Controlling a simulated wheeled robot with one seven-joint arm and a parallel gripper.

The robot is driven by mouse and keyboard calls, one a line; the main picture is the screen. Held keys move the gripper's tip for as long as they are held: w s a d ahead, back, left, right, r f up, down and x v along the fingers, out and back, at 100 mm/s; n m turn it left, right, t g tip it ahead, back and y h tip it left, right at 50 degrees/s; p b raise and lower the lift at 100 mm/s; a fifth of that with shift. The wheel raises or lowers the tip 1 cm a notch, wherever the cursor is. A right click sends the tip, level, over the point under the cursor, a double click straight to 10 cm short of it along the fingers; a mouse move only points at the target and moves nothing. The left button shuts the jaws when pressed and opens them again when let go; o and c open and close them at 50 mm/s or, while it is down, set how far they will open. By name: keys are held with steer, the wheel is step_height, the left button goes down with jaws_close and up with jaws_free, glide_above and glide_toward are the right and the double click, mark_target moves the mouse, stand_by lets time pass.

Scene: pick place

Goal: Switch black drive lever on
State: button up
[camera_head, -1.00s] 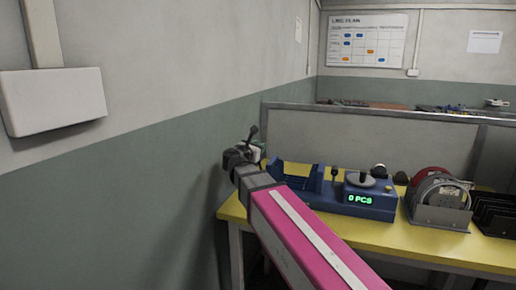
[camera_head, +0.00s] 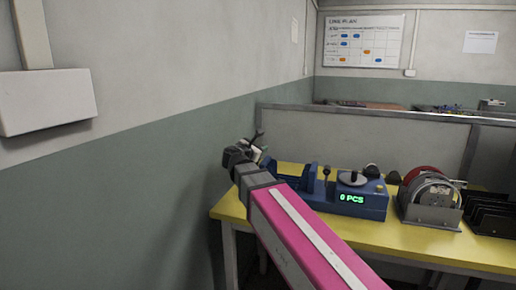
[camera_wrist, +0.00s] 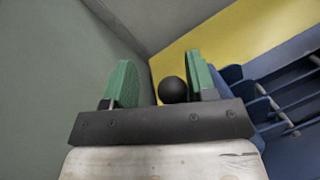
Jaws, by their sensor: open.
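My gripper (camera_wrist: 160,90) is open, with green pads on its fingers. In the wrist view a round black knob (camera_wrist: 173,90) shows between the fingers, close to the right one. I cannot tell whether they touch. It looks like a lever's end, but its shaft is hidden. In the head view my gripper (camera_head: 258,152) is at the left end of the blue machine (camera_head: 368,205). I cannot tell which of these is the drive lever.
The machine stands on a yellow table (camera_head: 420,245). A reel in a metal holder (camera_head: 430,205) and a black rack (camera_head: 490,214) stand to its right. A grey-green wall (camera_head: 120,200) is close on the left. A grey partition (camera_head: 380,140) rises behind.

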steer(key=v, duration=1)
steer(key=shift+s+a, duration=0.25)
steer(key=shift+s, duration=0.1)
steer(key=shift+s, duration=0.1)
